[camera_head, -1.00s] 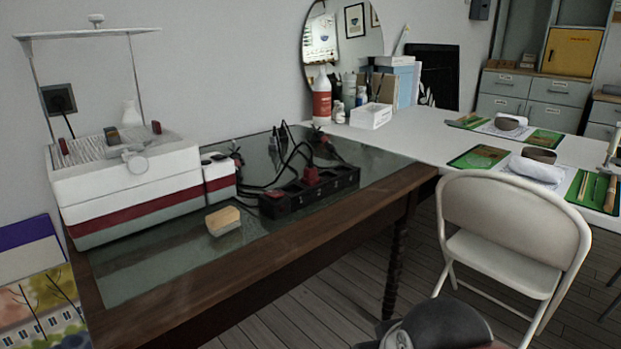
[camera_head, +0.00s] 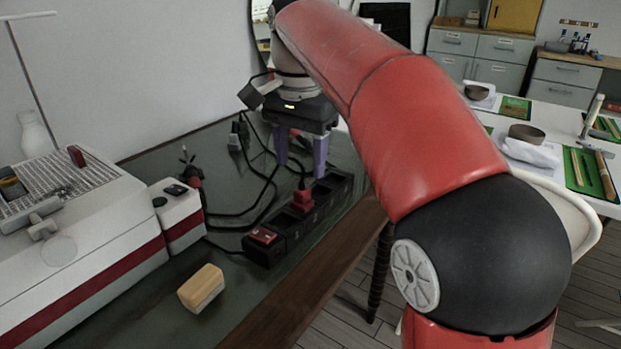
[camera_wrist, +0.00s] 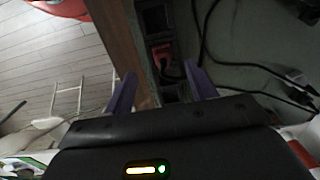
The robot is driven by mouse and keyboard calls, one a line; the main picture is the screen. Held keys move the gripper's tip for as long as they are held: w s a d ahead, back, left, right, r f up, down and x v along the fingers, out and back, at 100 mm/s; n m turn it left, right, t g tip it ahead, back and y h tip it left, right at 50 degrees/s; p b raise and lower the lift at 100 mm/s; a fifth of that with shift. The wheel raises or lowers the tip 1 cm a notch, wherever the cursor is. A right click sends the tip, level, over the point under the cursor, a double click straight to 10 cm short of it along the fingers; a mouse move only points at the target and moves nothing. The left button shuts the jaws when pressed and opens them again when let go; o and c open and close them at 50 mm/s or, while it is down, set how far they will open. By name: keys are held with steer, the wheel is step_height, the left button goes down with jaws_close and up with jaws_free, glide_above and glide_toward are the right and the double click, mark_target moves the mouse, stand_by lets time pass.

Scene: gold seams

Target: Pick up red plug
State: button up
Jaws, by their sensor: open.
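The red plug (camera_head: 303,200) sits in the black power strip (camera_head: 285,240) on the glass-topped table, with a dark cord running up from it. The plug also shows in the wrist view (camera_wrist: 163,55), on the black strip between my fingers and beyond their tips. My gripper (camera_head: 302,172) hangs fingers-down above and behind the strip in the head view, purple fingers open and empty. In the wrist view my gripper (camera_wrist: 165,80) has its fingers apart on both sides of the strip. I cannot tell the exact height gap.
A red switch (camera_head: 263,236) is at the strip's near end. Black cords (camera_head: 262,195) loop behind the strip. Another plug (camera_head: 236,140) lies farther back.

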mark_target(302, 189)
steer(key=shift+w+a, duration=0.25)
steer(key=shift+w, duration=0.15)
steer(key=shift+f, duration=0.3)
steer(key=f, duration=0.2)
steer(key=f+b, duration=0.1)
steer(key=f, duration=0.1)
steer(key=f+b, duration=0.1)
steer(key=f, duration=0.2)
steer(key=shift+w+d, duration=0.1)
steer(key=shift+d, duration=0.3)
steer(key=shift+r, duration=0.1)
steer(key=shift+c, duration=0.5)
jaws_close()
